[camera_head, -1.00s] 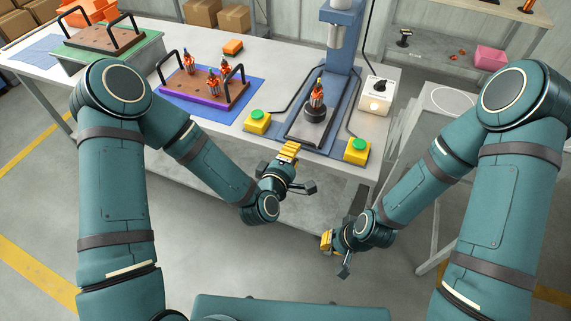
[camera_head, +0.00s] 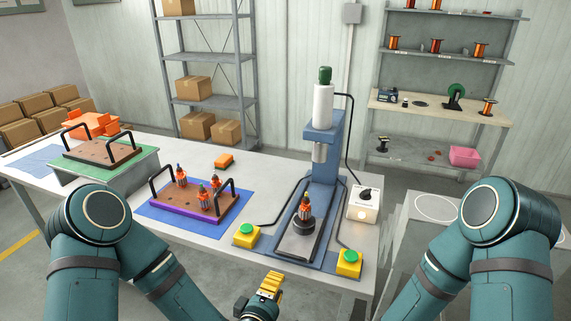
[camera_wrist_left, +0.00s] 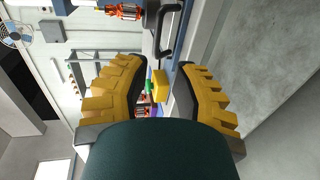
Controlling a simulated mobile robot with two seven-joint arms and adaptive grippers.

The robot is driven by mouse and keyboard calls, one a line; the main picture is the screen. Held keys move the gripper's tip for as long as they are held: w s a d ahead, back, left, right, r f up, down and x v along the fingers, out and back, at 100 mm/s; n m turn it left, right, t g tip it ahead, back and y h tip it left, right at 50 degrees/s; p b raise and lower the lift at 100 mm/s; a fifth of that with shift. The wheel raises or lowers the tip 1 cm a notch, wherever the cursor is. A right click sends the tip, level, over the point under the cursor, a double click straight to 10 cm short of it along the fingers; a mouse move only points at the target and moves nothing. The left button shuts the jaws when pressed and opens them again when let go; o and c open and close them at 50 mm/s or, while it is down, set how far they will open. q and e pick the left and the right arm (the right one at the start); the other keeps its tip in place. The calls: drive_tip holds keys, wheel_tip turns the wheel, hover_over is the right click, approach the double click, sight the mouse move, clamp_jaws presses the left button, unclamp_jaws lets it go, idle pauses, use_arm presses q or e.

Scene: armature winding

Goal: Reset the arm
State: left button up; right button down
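My left gripper (camera_head: 268,287) shows at the bottom of the head view, in front of the table's front edge. In the left wrist view its two yellow ribbed fingers (camera_wrist_left: 157,88) stand apart with nothing between them. My right arm (camera_head: 440,272) is at the right, its forearm cut off by the bottom edge, and its gripper is out of the picture. An armature (camera_head: 306,207) stands upright on the press base under the blue press (camera_head: 323,150). Several more armatures stand on the brown tray (camera_head: 193,209) with black handles.
Yellow boxes with green buttons flank the press, the left box (camera_head: 246,235) and the right box (camera_head: 348,263). A white control box (camera_head: 364,203) stands right of the press. A second tray (camera_head: 103,150) sits on a green stand at the left. Shelves line the back wall.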

use_arm(q)
drive_tip(key=s+a+f+m+g, duration=0.3)
drive_tip(key=s+f+m+g, duration=0.3)
drive_tip(key=f, duration=0.1)
drive_tip(key=s+a+f+m+g+y, duration=0.1)
drive_tip(key=s+a+f+m+g, duration=0.2)
drive_tip(key=s+f+m+g, duration=0.3)
wheel_tip(320, 180, down, 3)
drive_tip(key=shift+s+a+r+m+g, duration=0.2)
drive_tip(key=shift+s+m+g, duration=0.1)
drive_tip(key=shift+s+g, duration=0.25)
